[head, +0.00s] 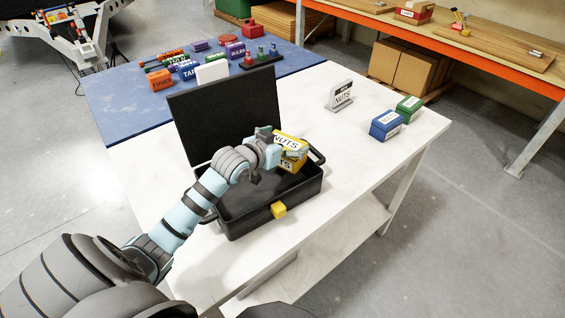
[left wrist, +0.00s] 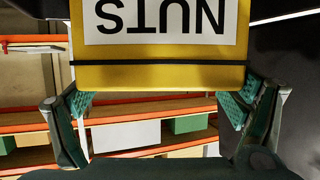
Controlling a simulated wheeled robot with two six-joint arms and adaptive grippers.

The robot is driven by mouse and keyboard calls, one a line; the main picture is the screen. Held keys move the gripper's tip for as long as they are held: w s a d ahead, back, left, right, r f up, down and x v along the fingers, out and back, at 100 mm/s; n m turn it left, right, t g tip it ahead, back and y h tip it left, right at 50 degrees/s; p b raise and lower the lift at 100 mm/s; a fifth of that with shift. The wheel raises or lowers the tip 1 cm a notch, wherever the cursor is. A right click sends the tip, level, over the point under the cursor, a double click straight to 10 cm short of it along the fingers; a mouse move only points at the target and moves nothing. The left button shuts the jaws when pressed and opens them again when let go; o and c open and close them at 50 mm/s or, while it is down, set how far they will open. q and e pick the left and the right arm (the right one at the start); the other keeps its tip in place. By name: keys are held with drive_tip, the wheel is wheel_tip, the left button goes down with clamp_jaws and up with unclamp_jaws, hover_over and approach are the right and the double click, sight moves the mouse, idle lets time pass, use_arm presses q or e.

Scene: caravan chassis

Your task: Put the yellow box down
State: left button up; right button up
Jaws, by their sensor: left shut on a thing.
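The yellow box (head: 291,143), labelled NUTS, is held by my left gripper (head: 281,151) above the open black toolbox (head: 258,215), towards its right side. In the left wrist view the yellow box (left wrist: 160,76) fills the upper middle. Its label shows upside down there, and the green-padded fingers of my left gripper (left wrist: 160,105) are at its two sides. Whether the box touches the toolbox floor cannot be told. My right gripper is not in view.
The toolbox lid (head: 225,110) stands up behind its tray. Several coloured items sit on the blue mat (head: 115,101).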

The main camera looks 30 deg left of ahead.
sight(285, 161)
use_arm(q)
wheel_tip(285, 161, down, 7)
drive_tip(key=shift+d+f+b, duration=0.1)
drive_tip(key=shift+f+b, duration=0.1)
drive_tip(key=shift+b, duration=0.4)
drive_tip(key=o, duration=1.2)
drive_tip(key=shift+c, duration=0.2)
drive_tip(key=shift+s+r, duration=0.1)
drive_tip(key=p+v, duration=0.2)
drive_tip(key=v, duration=0.5)
drive_tip(key=shift+s, duration=0.15)
